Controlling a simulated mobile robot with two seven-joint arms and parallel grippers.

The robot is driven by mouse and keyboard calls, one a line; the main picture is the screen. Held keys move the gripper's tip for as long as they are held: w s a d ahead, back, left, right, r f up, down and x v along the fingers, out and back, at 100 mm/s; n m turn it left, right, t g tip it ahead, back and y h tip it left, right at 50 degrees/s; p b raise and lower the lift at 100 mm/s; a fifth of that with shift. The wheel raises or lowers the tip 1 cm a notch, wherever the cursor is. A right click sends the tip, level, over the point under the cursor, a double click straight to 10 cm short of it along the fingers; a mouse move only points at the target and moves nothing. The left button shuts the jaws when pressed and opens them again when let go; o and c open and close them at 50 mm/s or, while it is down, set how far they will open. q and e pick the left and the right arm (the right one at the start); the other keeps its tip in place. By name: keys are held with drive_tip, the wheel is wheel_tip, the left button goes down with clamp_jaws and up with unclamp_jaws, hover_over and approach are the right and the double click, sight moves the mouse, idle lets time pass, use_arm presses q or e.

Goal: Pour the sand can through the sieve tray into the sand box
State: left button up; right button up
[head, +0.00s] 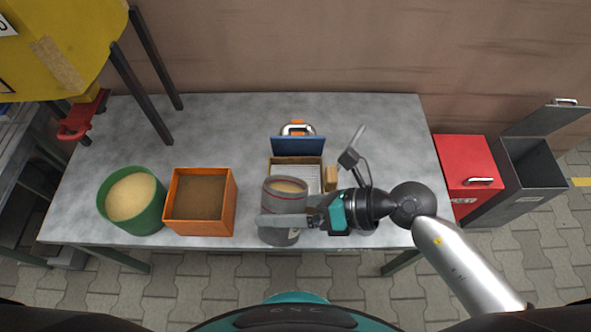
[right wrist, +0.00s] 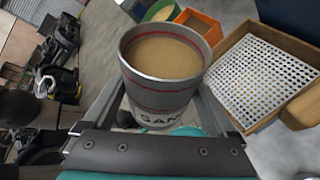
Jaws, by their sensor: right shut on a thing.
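The sand can (head: 283,192) is grey with red bands and holds tan sand. My right gripper (head: 283,221) is shut on it, with a finger along each side in the right wrist view. The can looks about upright, in front of the sieve tray, and no sand is falling. The sieve tray (head: 297,161) has a wooden frame and a white perforated sheet; it is empty in the right wrist view (right wrist: 265,78). A raised blue lid (head: 298,146) with a handle stands behind it. Whatever is under the tray is hidden, so I cannot tell whether the sand box is there.
An orange box (head: 233,203) with a brown inside and a green tub (head: 156,220) of sand stand left on the grey table (head: 225,125). A red box (head: 466,160) and an open grey bin (head: 520,195) are right of it. A yellow body (head: 75,35) overhangs upper left.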

drive_tip(key=shift+w+r+m, duration=0.15)
drive_tip(key=shift+r+m, duration=0.15)
drive_tip(key=shift+r, duration=0.1)
idle(1.0)
drive_tip(key=shift+f+m+g+y, duration=0.3)
drive_tip(key=shift+f+m+g, duration=0.1)
drive_tip(key=shift+m+g, duration=0.25)
idle(1.6)
drive_tip(key=shift+r+m+g, duration=0.35)
drive_tip(key=shift+r, duration=0.05)
idle(1.3)
drive_tip(key=shift+f+b, duration=0.3)
drive_tip(key=shift+f, duration=0.15)
drive_tip(key=shift+r+n+t+p, duration=0.8)
drive_tip(key=shift+n+p, duration=0.2)
drive_tip(key=shift+n, duration=0.1)
drive_tip(key=shift+s+f+n+t+b, duration=0.15)
drive_tip(key=shift+f+t+b, duration=0.05)
drive_tip(key=shift+f+b, duration=0.35)
drive_tip(key=shift+s+f+n+t+b, duration=0.2)
drive_tip(key=shift+f+b, duration=0.2)
drive_tip(key=shift+f, duration=0.2)
drive_tip(key=shift+w+r, duration=0.1)
drive_tip(key=shift+a, duration=0.1)
